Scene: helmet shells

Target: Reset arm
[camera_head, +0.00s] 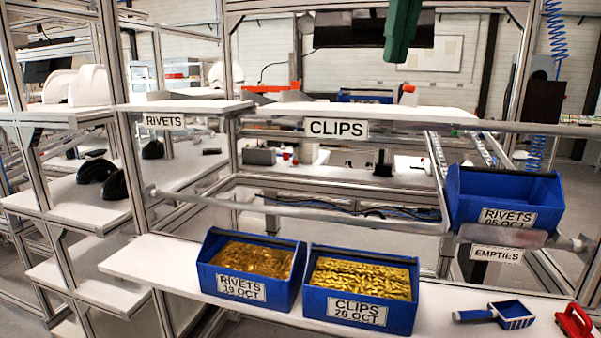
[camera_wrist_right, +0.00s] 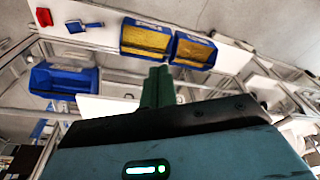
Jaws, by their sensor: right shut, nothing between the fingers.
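My right gripper (camera_head: 396,52) hangs in at the top of the head view, dark green, its fingers together and empty. It is in the air above the upper shelf and touches nothing that I can see. In the right wrist view its green fingers (camera_wrist_right: 157,85) point away from the wrist, closed, with nothing between them. My left gripper is in neither view.
A rivets bin (camera_head: 290,245) and a clips bin (camera_head: 312,300) stand on the lower shelf. A blue scoop (camera_head: 515,314) and a red object (camera_head: 574,322) lie to their right. A blue bin (camera_head: 505,187) sits above the empties label. Metal rails (camera_head: 300,208) cross the rack.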

